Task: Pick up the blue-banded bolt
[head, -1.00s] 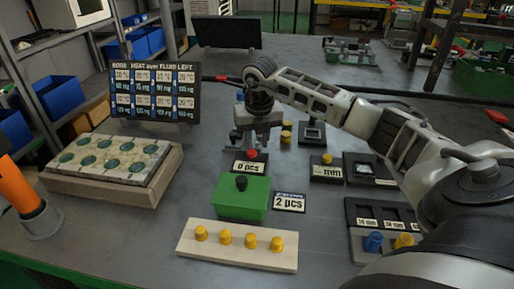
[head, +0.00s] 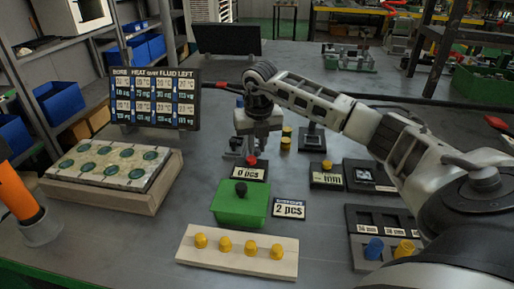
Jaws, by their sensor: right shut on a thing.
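My right gripper (head: 242,152) points down at the table behind the dark counter block marked "0 pcs" (head: 249,172). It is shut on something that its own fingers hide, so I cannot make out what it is. No blue band shows clearly between the fingers. A blue cap-like piece (head: 374,249) sits in the dark tray at the lower right, beside a yellow one (head: 404,249). My left gripper is not in view.
A green box (head: 240,207) with a black knob stands in front of the counter. A pale board (head: 238,262) with several yellow caps is nearer. A block with green discs (head: 112,165) and a data panel (head: 155,97) are at left. Yellow pieces (head: 286,143) stand right of the gripper.

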